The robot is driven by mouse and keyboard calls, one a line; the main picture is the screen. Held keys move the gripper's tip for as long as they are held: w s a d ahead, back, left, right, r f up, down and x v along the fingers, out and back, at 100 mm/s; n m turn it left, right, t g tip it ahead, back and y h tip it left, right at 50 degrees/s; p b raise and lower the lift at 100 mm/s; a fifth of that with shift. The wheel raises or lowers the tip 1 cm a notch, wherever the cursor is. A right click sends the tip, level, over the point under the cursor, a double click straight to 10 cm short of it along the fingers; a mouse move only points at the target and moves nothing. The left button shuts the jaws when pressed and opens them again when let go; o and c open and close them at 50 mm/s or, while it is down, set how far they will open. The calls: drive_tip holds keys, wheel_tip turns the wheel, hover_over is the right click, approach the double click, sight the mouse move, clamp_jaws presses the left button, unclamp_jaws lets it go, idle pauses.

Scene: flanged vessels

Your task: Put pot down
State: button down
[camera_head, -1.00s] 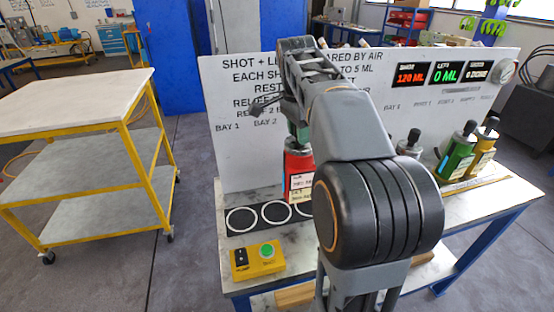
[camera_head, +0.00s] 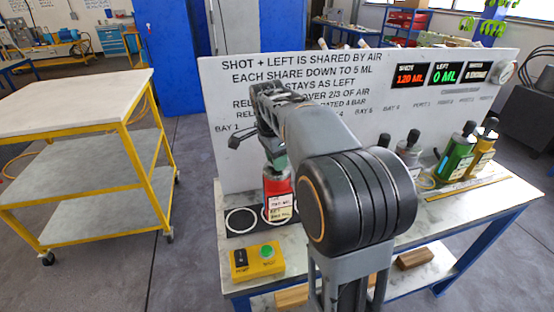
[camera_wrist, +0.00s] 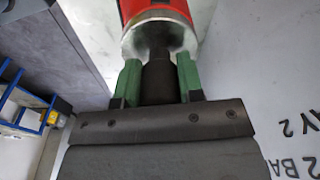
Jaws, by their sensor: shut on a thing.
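The pot, a red vessel (camera_head: 278,188) with a silver shoulder and pale labels, is upright at the second ring of the bay strip. It also shows in the wrist view (camera_wrist: 155,14). My gripper (camera_head: 275,160) is above it. In the wrist view its green fingers (camera_wrist: 158,80) are shut on the pot's dark neck (camera_wrist: 158,72), one on each side. The ring (camera_head: 268,218) is partly hidden by the pot. I cannot tell whether the pot's base touches the bench.
The first ring (camera_head: 241,220) is empty. A yellow pump box (camera_head: 257,262) sits at the bench's front left. Grey (camera_head: 408,155), green (camera_head: 456,158) and yellow (camera_head: 483,152) vessels stand on the right. A white sign board (camera_head: 225,160) rises behind. My arm hides the middle.

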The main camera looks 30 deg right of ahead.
drive_tip(key=shift+f, duration=0.2)
drive_tip(key=c, duration=0.7)
unclamp_jaws()
drive_tip(key=shift+f, duration=0.1)
drive_tip(key=shift+c, duration=0.2)
wheel_tip(320, 180, up, 12)
drive_tip(key=a+p, duration=0.1)
drive_tip(key=a, duration=0.1)
drive_tip(key=s+a+f+n+t, duration=0.2)
drive_tip(key=s+a+f+n, duration=0.1)
drive_tip(key=s+f+n, duration=0.5)
drive_tip(key=s+a+f+n+t+y, duration=0.1)
drive_tip(key=s+a+f+n, duration=0.3)
drive_tip(key=s+f+n, duration=0.4)
drive_tip(key=shift+a+f+n+t, duration=0.15)
drive_tip(key=shift+f+n+t, duration=0.4)
drive_tip(key=shift+n, duration=0.45)
